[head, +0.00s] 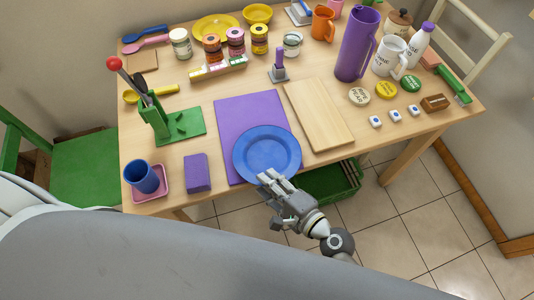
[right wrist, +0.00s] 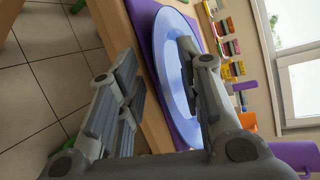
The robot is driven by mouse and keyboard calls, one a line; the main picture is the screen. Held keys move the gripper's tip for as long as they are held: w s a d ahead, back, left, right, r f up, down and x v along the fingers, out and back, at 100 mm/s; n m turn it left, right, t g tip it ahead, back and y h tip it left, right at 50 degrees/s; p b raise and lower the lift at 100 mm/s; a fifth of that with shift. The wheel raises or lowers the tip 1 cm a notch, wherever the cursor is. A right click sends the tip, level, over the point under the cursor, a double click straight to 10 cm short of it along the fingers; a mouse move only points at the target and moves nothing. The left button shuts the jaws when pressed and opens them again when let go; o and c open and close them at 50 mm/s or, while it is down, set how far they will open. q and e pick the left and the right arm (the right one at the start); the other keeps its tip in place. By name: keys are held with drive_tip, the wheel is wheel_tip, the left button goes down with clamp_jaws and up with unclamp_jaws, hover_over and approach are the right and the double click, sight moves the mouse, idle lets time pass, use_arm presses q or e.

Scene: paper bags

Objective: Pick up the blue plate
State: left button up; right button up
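The blue plate (head: 267,152) lies on the table, its left part over a purple mat (head: 232,118), close to the front edge. My right gripper (head: 268,180) is at the plate's near rim, with its fingertips by the rim. In the right wrist view the plate (right wrist: 172,62) shows beyond the right gripper (right wrist: 160,75), whose two fingers stand apart with a gap between them. One finger overlaps the plate in the picture. I cannot tell whether it touches the plate. My left gripper is not in view.
A wooden board (head: 318,115) lies right of the plate. A purple block (head: 197,173) and a blue cup (head: 143,176) on a pink tray stand to the left. A tall purple pitcher (head: 357,45) stands at the back. A green crate (head: 330,185) is below the table edge.

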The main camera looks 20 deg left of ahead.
clamp_jaws()
drive_tip(key=shift+r, duration=0.1)
idle(0.3)
